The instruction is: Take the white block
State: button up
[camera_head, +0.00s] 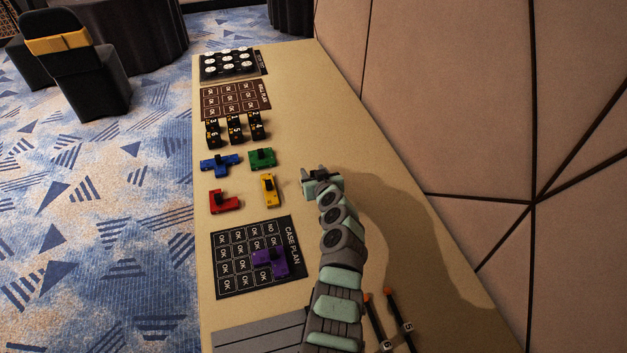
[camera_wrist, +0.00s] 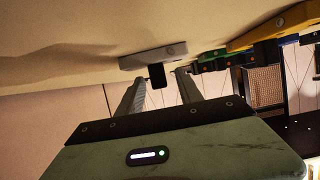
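In the wrist view, which shows the table upside down, the white block (camera_wrist: 140,61) looks light grey and lies on the table with a black knob (camera_wrist: 158,77). My gripper (camera_wrist: 160,82) is open, and the knob shows between the two fingertips, with a visible gap on either side. I cannot tell how far the knob reaches in between the fingers. In the head view my gripper (camera_head: 306,177) is low over the table, right of the yellow block (camera_head: 270,192). The white block cannot be made out there; my gripper and arm seem to hide it.
Red (camera_head: 224,200), blue (camera_head: 213,165) and green (camera_head: 267,159) blocks lie left of my gripper. A purple block (camera_head: 264,258) sits on the case plan board (camera_head: 232,286). Numbered black pieces (camera_head: 235,131) stand farther back. Two orange-tipped sticks (camera_head: 399,314) are right of my arm.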

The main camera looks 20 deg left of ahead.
grip_shut()
dwell(0.6)
